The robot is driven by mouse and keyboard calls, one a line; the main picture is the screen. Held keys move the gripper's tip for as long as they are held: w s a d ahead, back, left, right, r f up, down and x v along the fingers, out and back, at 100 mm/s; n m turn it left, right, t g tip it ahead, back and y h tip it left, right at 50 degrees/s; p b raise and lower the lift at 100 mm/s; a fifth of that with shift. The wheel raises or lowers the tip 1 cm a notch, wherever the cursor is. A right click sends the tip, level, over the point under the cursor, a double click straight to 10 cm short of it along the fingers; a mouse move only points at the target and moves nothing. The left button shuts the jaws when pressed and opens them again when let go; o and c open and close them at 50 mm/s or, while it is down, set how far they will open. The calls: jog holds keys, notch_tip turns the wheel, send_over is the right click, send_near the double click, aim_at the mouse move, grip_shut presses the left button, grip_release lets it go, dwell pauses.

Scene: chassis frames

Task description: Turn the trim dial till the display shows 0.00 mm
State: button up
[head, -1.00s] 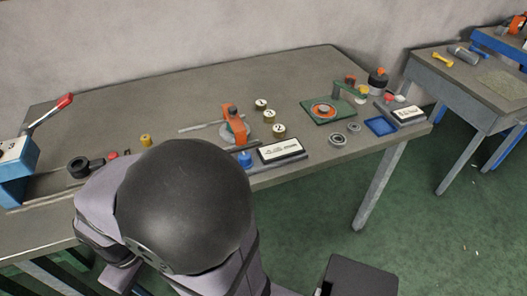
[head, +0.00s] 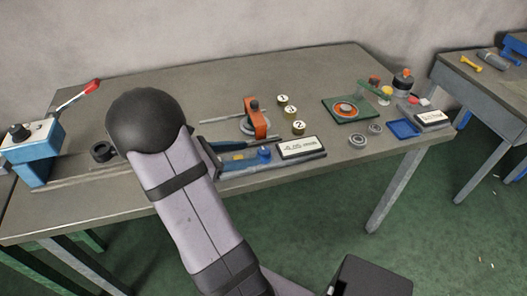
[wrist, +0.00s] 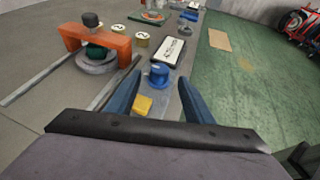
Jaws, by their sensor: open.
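The blue trim dial (wrist: 158,72) is a round knob on a grey base, close to the white display (wrist: 172,50). The dial (head: 264,154) and display (head: 300,148) also show in the head view, where the display's dark characters are too small to read. My gripper (wrist: 160,78) is open, its two blue fingers pointing toward the dial, one at each side of it in the wrist view. I cannot tell whether either finger touches the dial. A small yellow block (wrist: 143,106) shows between the fingers, nearer the wrist.
An orange clamp-like bridge (wrist: 95,44) over a grey disc stands left of the dial. Numbered round weights (head: 291,110) stand behind the display. A green plate with an orange ring (head: 346,109) and a blue tray (head: 404,128) lie farther right. A red-handled lever (head: 78,95) stands at left.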

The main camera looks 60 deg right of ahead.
aim_at(260, 152)
jog(key=shift+p+x, duration=0.45)
jog(key=shift+x, duration=3.2)
jog(key=c, duration=1)
